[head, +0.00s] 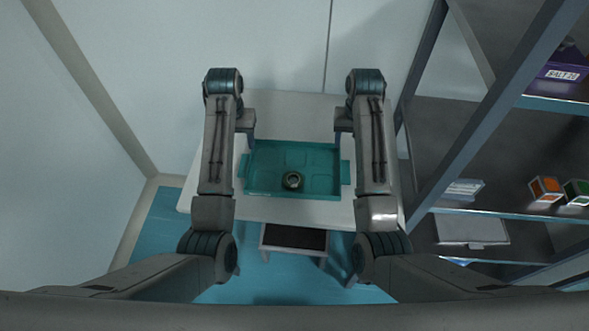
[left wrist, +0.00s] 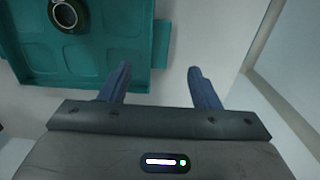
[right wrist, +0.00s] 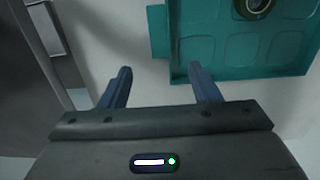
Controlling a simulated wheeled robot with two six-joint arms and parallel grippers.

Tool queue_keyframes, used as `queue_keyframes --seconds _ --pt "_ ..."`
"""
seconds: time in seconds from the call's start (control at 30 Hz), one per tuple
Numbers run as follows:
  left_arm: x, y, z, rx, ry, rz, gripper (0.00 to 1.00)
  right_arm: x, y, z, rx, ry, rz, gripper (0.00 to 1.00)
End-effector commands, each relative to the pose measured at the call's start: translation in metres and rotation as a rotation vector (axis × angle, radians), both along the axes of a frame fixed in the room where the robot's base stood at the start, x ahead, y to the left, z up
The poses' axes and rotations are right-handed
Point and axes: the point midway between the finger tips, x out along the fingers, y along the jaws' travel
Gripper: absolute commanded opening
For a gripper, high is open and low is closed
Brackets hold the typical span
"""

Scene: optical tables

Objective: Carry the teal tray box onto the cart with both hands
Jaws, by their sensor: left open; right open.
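The teal tray box (head: 265,180) lies flat on a white table (head: 300,213), with a small round dark-rimmed object (head: 292,180) inside it. It has a tab handle on each side; the left one shows in the left wrist view (left wrist: 162,43) and the right one in the right wrist view (right wrist: 158,32). My left gripper (head: 249,133) is open and empty by the tray's left side. Its fingers (left wrist: 160,72) are apart from the handle. My right gripper (head: 341,133) is open and empty by the right side, its fingers (right wrist: 158,70) also clear of the handle. I cannot tell which thing is the cart.
A low piece with a dark top (head: 294,238) stands at the table's near edge. A metal shelf rack (head: 475,150) stands close on the right, holding a purple box (head: 562,73), an orange cube (head: 545,189) and a green cube (head: 577,192). A pale wall is behind the table.

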Motion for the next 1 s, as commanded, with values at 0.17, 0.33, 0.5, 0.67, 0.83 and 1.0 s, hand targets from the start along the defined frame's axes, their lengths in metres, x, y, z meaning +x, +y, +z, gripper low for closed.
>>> queue_keyframes --seconds 0.17,0.33,0.5,0.67,0.83,1.0 --pt "0.000 0.000 -0.002 0.000 0.000 0.000 0.56 0.000 0.000 -0.002 0.000 0.000 0.000 0.56" --pt "0.000 0.000 -0.017 0.000 0.001 0.000 0.56 -0.001 0.000 -0.017 -0.001 0.001 0.000 0.56" --pt "-0.001 0.000 -0.048 0.000 0.004 0.000 0.56 -0.001 -0.001 -0.048 -0.001 0.003 0.001 0.56" --pt "-0.001 0.000 -0.076 0.001 0.002 0.000 0.56 -0.001 -0.001 -0.076 -0.001 0.001 0.001 0.56" --pt "-0.001 0.001 -0.098 0.000 0.001 0.000 0.56 0.000 -0.001 -0.098 0.000 0.000 0.000 0.56" --pt "0.000 0.001 -0.107 0.000 0.000 0.001 0.56 0.000 -0.001 -0.107 0.000 -0.001 0.000 0.56"
